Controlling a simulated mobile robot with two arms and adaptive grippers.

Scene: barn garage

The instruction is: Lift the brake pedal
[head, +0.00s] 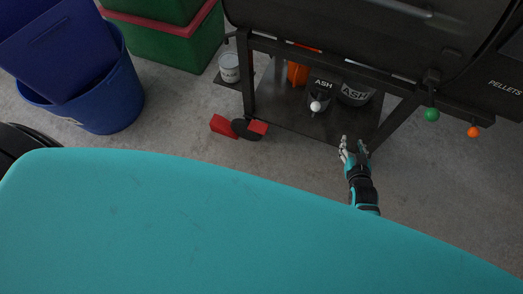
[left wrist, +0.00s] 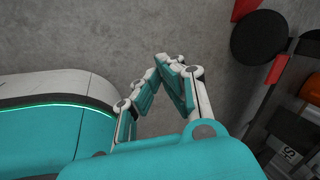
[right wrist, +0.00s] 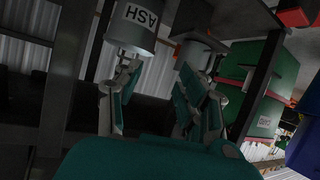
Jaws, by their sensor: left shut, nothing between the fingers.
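A red pedal-like piece (head: 224,125) sticks out to the left of a black wheel (head: 240,128) low at the left leg of the black smoker. A second red piece (head: 257,127) is on the wheel's other side. I cannot tell which red piece is the brake pedal. In the left wrist view, the black wheel (left wrist: 259,38) and red parts (left wrist: 244,9) are at the upper right. My left gripper (left wrist: 170,60) is shut and empty, apart from them; it is hidden in the head view. My right gripper (head: 354,145) is open and empty by the smoker's lower shelf; its fingers show apart (right wrist: 160,85).
The smoker's lower shelf (head: 285,115) holds ash buckets (head: 355,93) and an orange item (head: 297,74). A white can (head: 229,67) stands on a side plate. Blue bins (head: 110,97) and green boxes (head: 165,50) are at the upper left. Bare concrete floor (head: 180,135) surrounds the wheel.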

